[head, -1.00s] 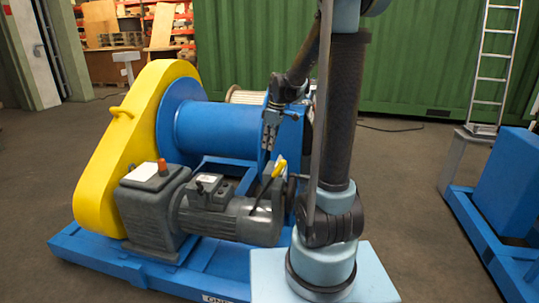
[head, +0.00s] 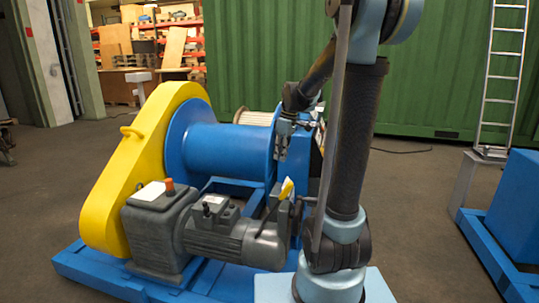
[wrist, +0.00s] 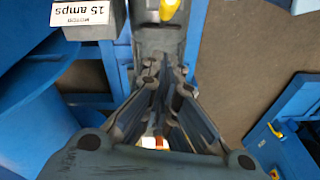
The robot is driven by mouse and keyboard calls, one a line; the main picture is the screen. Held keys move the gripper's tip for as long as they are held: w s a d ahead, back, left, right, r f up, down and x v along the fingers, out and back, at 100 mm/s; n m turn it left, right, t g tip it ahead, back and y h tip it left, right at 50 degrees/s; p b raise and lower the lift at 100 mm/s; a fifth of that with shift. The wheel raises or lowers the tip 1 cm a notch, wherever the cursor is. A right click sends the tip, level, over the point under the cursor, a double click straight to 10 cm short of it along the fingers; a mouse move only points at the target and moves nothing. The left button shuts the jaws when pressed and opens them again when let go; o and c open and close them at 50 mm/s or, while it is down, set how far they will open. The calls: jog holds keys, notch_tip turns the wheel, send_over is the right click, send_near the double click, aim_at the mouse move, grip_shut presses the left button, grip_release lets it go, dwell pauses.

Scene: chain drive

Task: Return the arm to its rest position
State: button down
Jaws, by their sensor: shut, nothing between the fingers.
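My gripper (head: 282,152) hangs with its fingers down in front of the right end of the blue winch drum (head: 228,150). It is shut and holds nothing. In the wrist view its closed fingers (wrist: 160,72) come together near the middle of the picture. A yellow-handled lever (head: 287,188) stands just below the fingertips in the head view, apart from them. Its yellow tip also shows at the top of the wrist view (wrist: 169,8). My arm is bent, its forearm reaching down toward the winch.
A yellow chain guard (head: 135,180) and a grey motor (head: 232,235) sit on the blue winch frame (head: 85,272). A label reading 15 amps (wrist: 80,13) shows in the wrist view. Another blue machine (head: 510,215) and a ladder (head: 503,75) stand at the right. Open floor lies between.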

jog(key=s+d+f+m, duration=0.3)
jog(key=s+m, duration=0.1)
jog(key=s, duration=0.5)
jog(key=s+d+f+m+t+h, duration=0.1)
jog(key=s+d+f+m, duration=0.2)
jog(key=s, duration=0.6)
jog(key=s+d+f+m+t+h, duration=0.1)
jog(key=s+d+f+m, duration=0.2)
jog(key=s, duration=0.6)
jog(key=shift+s+f+m, duration=0.25)
jog(key=shift+f+m, duration=0.4)
jog(key=shift+m, duration=0.15)
jog(key=shift+w+f, duration=0.2)
jog(key=shift+w, duration=0.2)
jog(key=shift+a, duration=0.15)
